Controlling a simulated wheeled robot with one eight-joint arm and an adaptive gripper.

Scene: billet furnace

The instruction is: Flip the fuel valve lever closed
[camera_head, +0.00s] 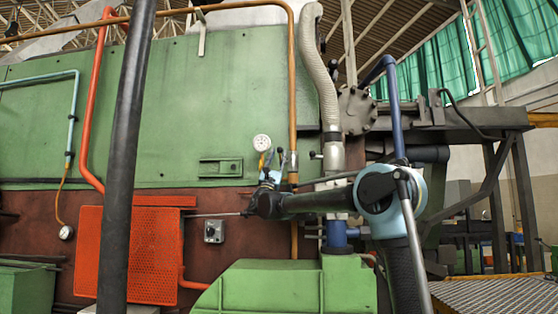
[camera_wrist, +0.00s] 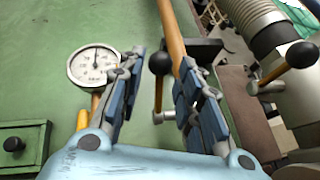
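A lever with a black ball knob (camera_wrist: 160,62) and a thin metal rod stands upright in the wrist view, beside an orange pipe (camera_wrist: 172,35). My gripper (camera_wrist: 163,75) is open, with one blue finger on each side of this lever in the picture; I cannot tell whether either finger touches it. In the head view my gripper (camera_head: 270,176) is in front of the green wall, below the round gauge (camera_head: 262,142). A second black-knobbed lever (camera_wrist: 302,54) is at the right of the wrist view. Neither lever is labelled, so I cannot tell which is the fuel valve's.
The white gauge (camera_wrist: 94,65) is close left of my fingers in the wrist view. A ribbed hose (camera_wrist: 245,15) runs down the right side. In the head view, a green block (camera_head: 290,288) stands below my arm, and a dark post (camera_head: 125,160) crosses the left side.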

